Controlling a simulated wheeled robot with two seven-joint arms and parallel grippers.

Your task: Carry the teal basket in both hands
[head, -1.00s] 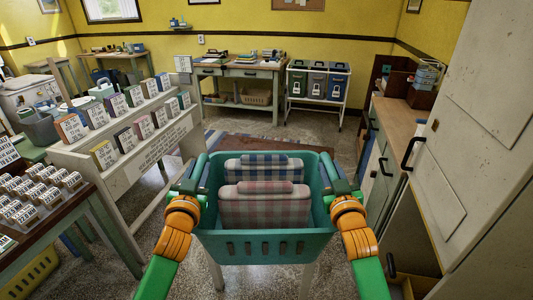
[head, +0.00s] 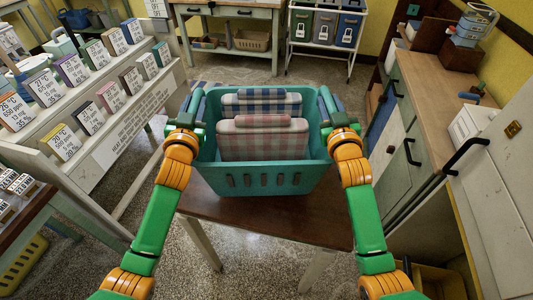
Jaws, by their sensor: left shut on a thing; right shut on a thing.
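The teal basket (head: 262,181) is in the middle of the head view, upright over a brown table (head: 265,217). Whether it touches the tabletop I cannot tell. It holds a blue checked folded cloth (head: 261,102) at the back and a pink checked folded cloth (head: 263,139) in front. My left gripper (head: 192,120) is shut on the basket's left rim. My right gripper (head: 332,112) is shut on its right rim. The fingertips are partly hidden by the wrists.
A white tiered rack of labelled boxes (head: 120,140) stands close on the left. A counter with drawers (head: 435,105) runs along the right. A bin trolley (head: 323,25) and a workbench (head: 228,14) stand at the back. Speckled floor (head: 262,253) shows between.

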